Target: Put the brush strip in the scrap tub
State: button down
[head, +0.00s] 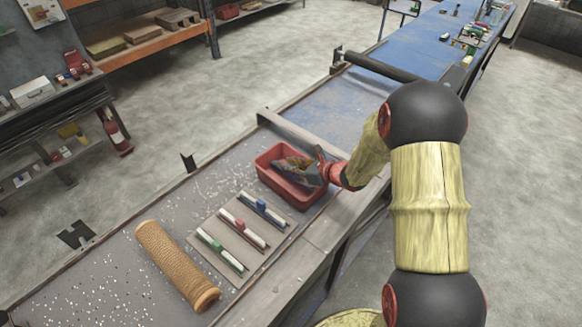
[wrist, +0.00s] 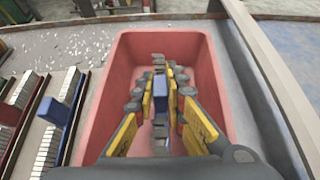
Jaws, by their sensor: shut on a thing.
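My gripper (head: 318,168) is over the red scrap tub (head: 268,178), with its fingers within the tub's outline. In the wrist view my gripper (wrist: 161,100) has its yellow-sided fingers shut on a brush strip (wrist: 161,86). The strip has a blue middle block and grey segmented ends. It runs lengthwise over the inside of the tub (wrist: 118,95). I cannot tell whether it touches the tub floor. In the head view the gripper hides the held strip.
A board (head: 228,262) left of the tub bears three white strips with green (head: 217,245), red (head: 240,225) and blue (head: 262,204) blocks. A tan mesh tube (head: 175,262) lies farther left. Pale bits litter the bench. A raised bar (head: 300,135) crosses beyond the tub.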

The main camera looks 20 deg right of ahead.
jog(key=shift+f+b, duration=0.4)
jog(key=shift+b, duration=0.1)
jog(key=shift+f, duration=0.2)
jog(key=c, duration=1.8)
grip_release()
jog(key=shift+r, duration=0.1)
